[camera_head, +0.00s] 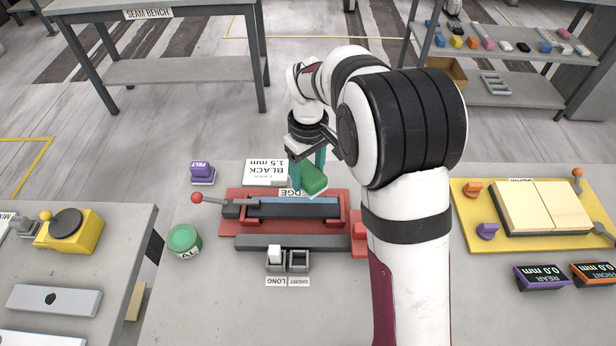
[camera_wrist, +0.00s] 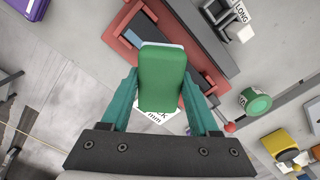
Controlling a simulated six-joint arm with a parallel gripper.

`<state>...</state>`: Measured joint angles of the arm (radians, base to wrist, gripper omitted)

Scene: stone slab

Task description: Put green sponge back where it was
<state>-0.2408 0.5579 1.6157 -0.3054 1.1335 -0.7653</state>
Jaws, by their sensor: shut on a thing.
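The green sponge (camera_head: 313,180) is a small rounded block with a pale underside. My gripper (camera_head: 307,172) is shut on it and holds it above the red fixture (camera_head: 232,222) with the blue-grey bar. In the wrist view the sponge (camera_wrist: 161,80) sits between the teal fingers of my gripper (camera_wrist: 162,92). Below it are the fixture (camera_wrist: 118,40) and part of a white label card. In the head view the white card (camera_head: 266,167) reading BLACK 1.5 mm lies behind the fixture. My gripper and the sponge hide part of the slab there.
A purple FELT block (camera_head: 203,172) stands at the back left. A green round jar (camera_head: 184,241) stands left of the fixture, near its red-knobbed lever (camera_head: 197,198). Small bins (camera_head: 287,260) labelled LONG and SHORT are in front. A yellow tray (camera_head: 468,238) is at right. Bare slab lies at front left.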

